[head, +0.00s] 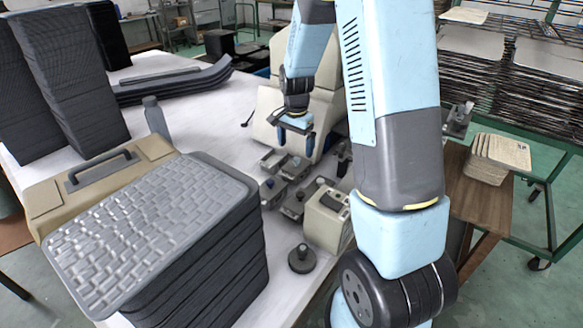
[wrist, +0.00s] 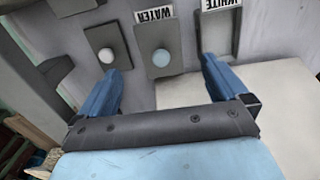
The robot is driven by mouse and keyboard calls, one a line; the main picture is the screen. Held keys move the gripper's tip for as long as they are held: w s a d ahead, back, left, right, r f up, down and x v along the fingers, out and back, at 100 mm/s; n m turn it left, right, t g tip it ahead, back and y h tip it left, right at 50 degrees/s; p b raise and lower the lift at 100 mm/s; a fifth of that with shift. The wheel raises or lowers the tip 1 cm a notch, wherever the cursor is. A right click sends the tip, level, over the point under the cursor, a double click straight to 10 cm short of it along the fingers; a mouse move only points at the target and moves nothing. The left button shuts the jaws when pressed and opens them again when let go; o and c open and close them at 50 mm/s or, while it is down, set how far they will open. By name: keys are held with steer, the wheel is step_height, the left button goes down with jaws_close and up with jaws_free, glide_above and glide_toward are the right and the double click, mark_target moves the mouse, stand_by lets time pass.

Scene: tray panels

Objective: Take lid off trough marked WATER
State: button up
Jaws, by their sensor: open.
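In the wrist view an upside-down WATER label (wrist: 154,13) sits above a grey lid (wrist: 161,73) with a round pale-blue knob (wrist: 161,58). My gripper (wrist: 158,75) is open, its two blue fingers spread left and right of this lid with the knob between them. The fingers do not appear to touch the knob. In the head view my gripper (head: 296,137) hangs over the far end of the group of small grey troughs (head: 284,167). The WATER label cannot be read there.
A lid with a white knob (wrist: 106,56) lies to the left in the wrist view. To the right, a trough under a WHITE label (wrist: 218,5) shows a pale interior. A stack of dark panels (head: 150,225), a beige box (head: 327,218) and a black round object (head: 302,259) share the table.

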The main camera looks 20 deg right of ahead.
mark_target(294, 167)
steer(key=shift+s+a+f, duration=0.1)
steer(key=shift+a+f, duration=0.05)
steer(key=shift+f, duration=1.6)
steer(key=shift+s+a+f, duration=0.1)
steer(key=shift+f, duration=1.65)
steer(key=shift+c, duration=0.2)
steer(key=c, duration=1.1)
steer(key=shift+r, duration=0.1)
